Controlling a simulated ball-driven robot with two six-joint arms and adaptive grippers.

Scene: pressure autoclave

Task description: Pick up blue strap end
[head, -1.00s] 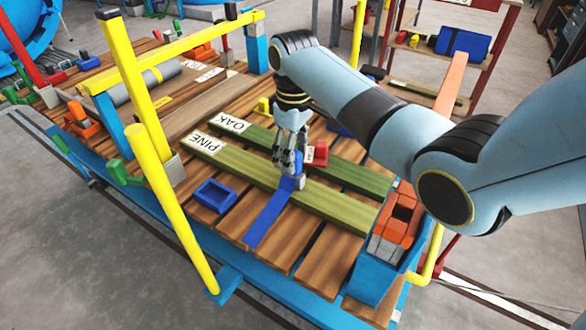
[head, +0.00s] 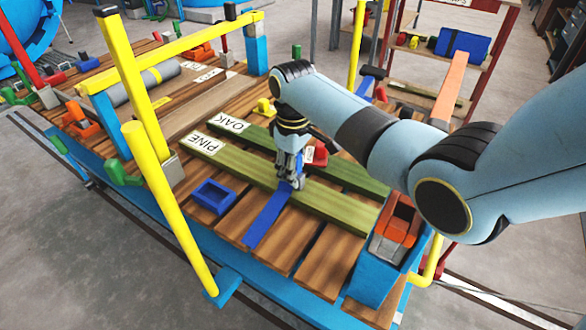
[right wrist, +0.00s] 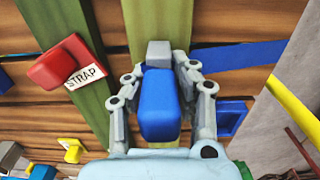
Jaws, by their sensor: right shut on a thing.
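The blue strap (head: 266,218) lies flat across the near slats, with one end up on the green PINE board (head: 240,172). My right gripper (head: 290,184) points down over this board. It is shut on the blue strap end (right wrist: 160,108), an upright blue block with a grey part at its far side. In the right wrist view the two fingers (right wrist: 159,68) stand on either side of it, and the strap (right wrist: 240,56) runs off to the right. The head view mostly hides the held end behind the fingers. My left gripper is not in view.
A red block (head: 317,155) with a STRAP label (right wrist: 88,78) sits beside the grip. A blue open frame (head: 212,196) lies left of the strap. Yellow posts (head: 170,205) and a blue corner post with an orange top (head: 398,228) stand at the cart's edges.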

